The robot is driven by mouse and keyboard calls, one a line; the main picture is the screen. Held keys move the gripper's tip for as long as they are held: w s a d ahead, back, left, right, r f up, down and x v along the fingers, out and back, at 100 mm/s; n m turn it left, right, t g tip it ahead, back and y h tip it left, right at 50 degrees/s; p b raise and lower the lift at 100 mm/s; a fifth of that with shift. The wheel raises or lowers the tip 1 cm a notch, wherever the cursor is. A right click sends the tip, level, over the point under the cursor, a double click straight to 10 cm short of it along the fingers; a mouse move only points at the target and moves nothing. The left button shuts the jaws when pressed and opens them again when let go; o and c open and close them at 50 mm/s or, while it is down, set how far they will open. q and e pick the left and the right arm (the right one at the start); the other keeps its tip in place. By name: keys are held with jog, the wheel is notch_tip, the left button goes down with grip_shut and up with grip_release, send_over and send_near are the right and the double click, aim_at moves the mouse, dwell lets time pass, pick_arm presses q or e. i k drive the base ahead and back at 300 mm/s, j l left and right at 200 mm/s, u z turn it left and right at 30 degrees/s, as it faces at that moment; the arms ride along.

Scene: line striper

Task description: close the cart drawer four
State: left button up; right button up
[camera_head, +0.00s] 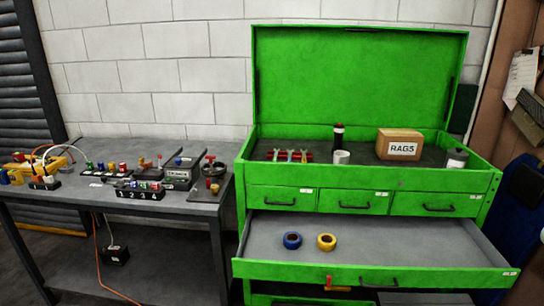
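A green tool cart (218,268) is absent of any gripper in front of it; its wide drawer (385,240) is pulled out toward me and shows a grey inside. A blue tape roll (292,240) and a yellow tape roll (326,242) lie in this drawer. Its front has a dark handle (378,283) and a small label (509,273) too small to read, so I cannot tell its number. Three small drawers above it, left (282,199), middle (353,201) and right (437,204), are shut. Neither of my grippers is in view.
The cart's lid (355,85) stands open. Its top tray holds a RAGS box (400,144), a white cup (341,157), a dark bottle (338,138) and a can (456,158). A workbench (205,209) with several small items stands left. A red piece (335,284) shows at the drawer front.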

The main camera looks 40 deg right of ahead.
aim_at(385, 252)
jog(key=z, duration=2.05)
